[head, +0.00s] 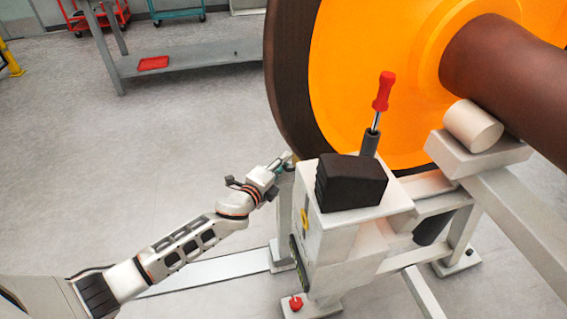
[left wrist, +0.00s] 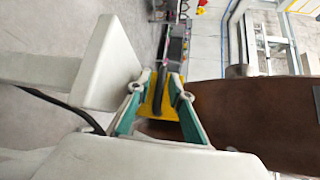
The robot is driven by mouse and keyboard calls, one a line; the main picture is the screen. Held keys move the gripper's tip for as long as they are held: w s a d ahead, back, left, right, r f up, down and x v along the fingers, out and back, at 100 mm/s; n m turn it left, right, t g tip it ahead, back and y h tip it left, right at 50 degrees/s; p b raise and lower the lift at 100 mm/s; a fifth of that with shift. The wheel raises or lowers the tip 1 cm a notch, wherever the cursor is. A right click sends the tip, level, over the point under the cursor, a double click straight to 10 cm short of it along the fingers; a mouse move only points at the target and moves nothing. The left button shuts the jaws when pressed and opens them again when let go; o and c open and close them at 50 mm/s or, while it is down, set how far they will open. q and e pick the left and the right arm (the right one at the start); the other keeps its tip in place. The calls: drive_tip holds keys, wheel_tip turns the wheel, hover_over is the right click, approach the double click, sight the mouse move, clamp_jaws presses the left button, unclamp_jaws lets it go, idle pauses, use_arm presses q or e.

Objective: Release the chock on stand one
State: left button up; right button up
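Stand one is not marked, so I cannot tell which stand it is. A pale stand (head: 335,235) beside the wheel carries a black block (head: 350,182) and a red-handled lever (head: 384,92). My left gripper (head: 287,160) is at the stand's left, close to the wheel's dark rim. In the left wrist view, its green-sided fingers (left wrist: 165,75) stand either side of a dark grey bar (left wrist: 162,88). Contact with the bar is unclear. A yellow part (left wrist: 150,104), possibly the chock, shows behind the fingers, beside the brown rim. My right gripper is not in view.
The orange wheel (head: 370,70) and its brown axle (head: 510,65) fill the right side. A roller (head: 473,126) touches the axle's underside. A grey bench (head: 190,57) with a red tray (head: 153,63) stands behind.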

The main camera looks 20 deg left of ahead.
use_arm(q)
clamp_jaws()
drive_tip(key=shift+s+a, duration=0.2)
drive_tip(key=shift+a, duration=0.15)
drive_tip(key=s+a, duration=0.1)
drive_tip(key=a, duration=0.1)
drive_tip(key=s+a+p, duration=0.1)
drive_tip(key=s+a, duration=0.1)
drive_tip(key=shift+a, duration=0.2)
drive_tip(key=shift+s+a+f, duration=0.1)
drive_tip(key=shift+f, duration=0.1)
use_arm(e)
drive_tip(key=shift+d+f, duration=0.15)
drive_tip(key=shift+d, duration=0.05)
use_arm(q)
drive_tip(key=shift+f, duration=0.1)
drive_tip(key=shift+o, duration=1.9)
unclamp_jaws()
drive_tip(key=shift+a, duration=0.1)
drive_tip(key=shift+s, duration=0.1)
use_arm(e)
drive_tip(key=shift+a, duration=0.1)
